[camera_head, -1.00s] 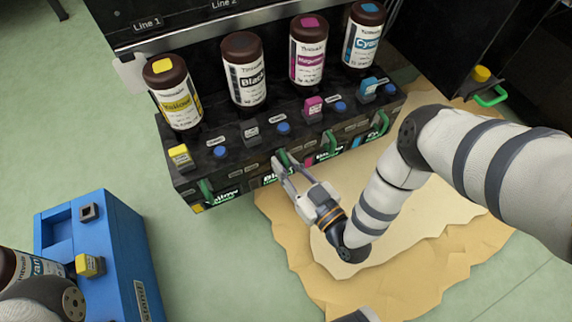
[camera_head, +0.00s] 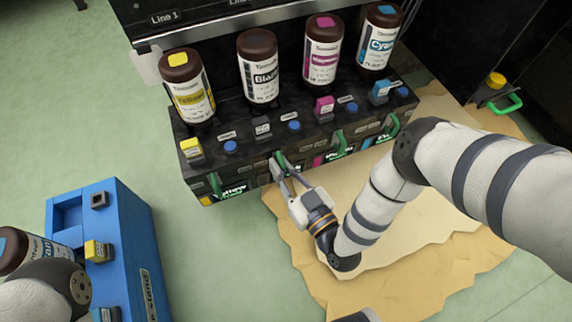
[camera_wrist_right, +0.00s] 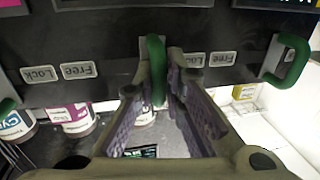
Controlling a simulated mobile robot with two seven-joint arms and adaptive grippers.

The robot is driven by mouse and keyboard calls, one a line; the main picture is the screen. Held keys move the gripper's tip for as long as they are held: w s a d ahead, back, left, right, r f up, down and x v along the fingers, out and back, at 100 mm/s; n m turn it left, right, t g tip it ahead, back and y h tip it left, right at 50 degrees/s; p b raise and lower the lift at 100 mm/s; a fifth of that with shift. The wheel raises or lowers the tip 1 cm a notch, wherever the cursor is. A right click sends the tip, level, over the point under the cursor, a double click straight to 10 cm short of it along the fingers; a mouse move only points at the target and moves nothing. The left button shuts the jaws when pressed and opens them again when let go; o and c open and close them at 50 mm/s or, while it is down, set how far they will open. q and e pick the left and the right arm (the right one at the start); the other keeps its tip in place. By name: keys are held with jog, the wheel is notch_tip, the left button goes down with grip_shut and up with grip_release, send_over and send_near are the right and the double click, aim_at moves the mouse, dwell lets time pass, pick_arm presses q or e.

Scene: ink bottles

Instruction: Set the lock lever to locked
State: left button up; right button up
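The black panel front (camera_head: 310,155) carries a row of green lock levers, one below each bottle. My right gripper (camera_head: 280,168) is at the green lever (camera_head: 281,159) below the black ink bottle (camera_head: 259,72). In the right wrist view this lever (camera_wrist_right: 156,68) stands upright between the two fingertips (camera_wrist_right: 161,85), which lie close against both sides. Small plates reading Lock (camera_wrist_right: 40,75) and Free (camera_wrist_right: 78,70) appear upside down beside it. Whether the lever sits at Lock or Free is unclear. My left arm shows at the lower left, its gripper out of frame.
Neighbouring levers are below the yellow bottle (camera_head: 214,184) and magenta bottle (camera_head: 338,142). A blue stand (camera_head: 137,235) is at the lower left, with a tilted cyan bottle (camera_head: 40,252) beside it. Tan cardboard-like sheet (camera_head: 300,240) covers floor under my right arm.

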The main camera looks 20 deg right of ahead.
jog(key=shift+o, duration=0.4)
jog(key=shift+a, duration=0.2)
jog(key=v, duration=1.2)
